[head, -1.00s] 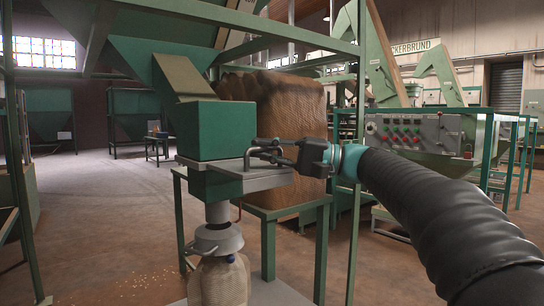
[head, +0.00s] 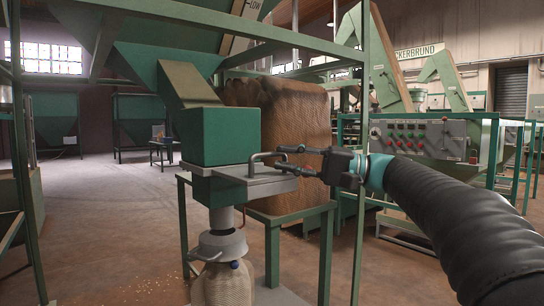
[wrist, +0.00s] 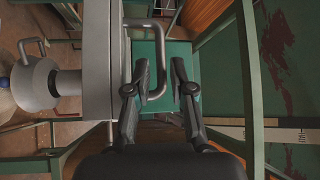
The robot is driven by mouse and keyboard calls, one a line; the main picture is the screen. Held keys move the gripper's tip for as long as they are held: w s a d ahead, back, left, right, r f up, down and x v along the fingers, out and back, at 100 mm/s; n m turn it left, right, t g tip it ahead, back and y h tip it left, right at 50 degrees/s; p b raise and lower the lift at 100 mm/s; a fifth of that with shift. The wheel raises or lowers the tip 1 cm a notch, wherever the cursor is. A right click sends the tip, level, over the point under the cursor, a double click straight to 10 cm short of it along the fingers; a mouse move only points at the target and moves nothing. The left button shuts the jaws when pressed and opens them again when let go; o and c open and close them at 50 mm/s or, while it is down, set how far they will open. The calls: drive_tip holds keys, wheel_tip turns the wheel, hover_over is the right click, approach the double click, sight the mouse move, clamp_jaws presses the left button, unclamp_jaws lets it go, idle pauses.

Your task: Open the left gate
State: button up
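The gate is a flat grey slide (head: 262,182) under the green hopper box (head: 218,136). Its bent grey handle (head: 262,156) stands on its upper side. My gripper (head: 292,160) is at the right end of the handle with its fingers apart and nothing held. In the wrist view my open gripper (wrist: 161,65) has the handle bar (wrist: 158,70) showing between its fingers. I cannot tell whether the fingers touch the bar. A grey spout (head: 222,243) below the gate leads into a tan bag (head: 222,283).
A brown woven sack (head: 285,125) stands behind the hopper. A control panel (head: 425,138) is at the right. Open floor (head: 110,215) lies at the left.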

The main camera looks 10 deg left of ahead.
drive_tip(key=d+f, duration=0.1)
drive_tip(key=d, duration=0.6)
drive_tip(key=shift+d, duration=0.4)
drive_tip(key=shift+f, duration=0.1)
drive_tip(key=w+f+m+t+h, duration=0.4)
drive_tip(key=f+m+h, duration=0.1)
drive_tip(key=f, duration=0.9)
drive_tip(key=s+d+f+m+h, duration=0.1)
drive_tip(key=s+d+f+h, duration=0.15)
drive_tip(key=f, duration=0.25)
drive_tip(key=s+d+f+h, duration=0.1)
drive_tip(key=s+f+h, duration=0.25)
drive_tip(key=f, duration=0.25)
drive_tip(key=s+d+f+n+h+p, duration=0.1)
drive_tip(key=s+d+f+h, duration=0.25)
drive_tip(key=s, duration=0.45)
drive_tip(key=s+d+f+n+h+p, duration=0.1)
drive_tip(key=s+d+f+h+p, duration=0.2)
drive_tip(key=s, duration=0.5)
drive_tip(key=s+d+n+t+h, duration=0.1)
drive_tip(key=s+n+h, duration=0.1)
drive_tip(key=s, duration=0.7)
drive_tip(key=shift+r+n+p, duration=0.25)
drive_tip(key=shift+n+p, duration=0.15)
drive_tip(key=shift+p, duration=0.05)
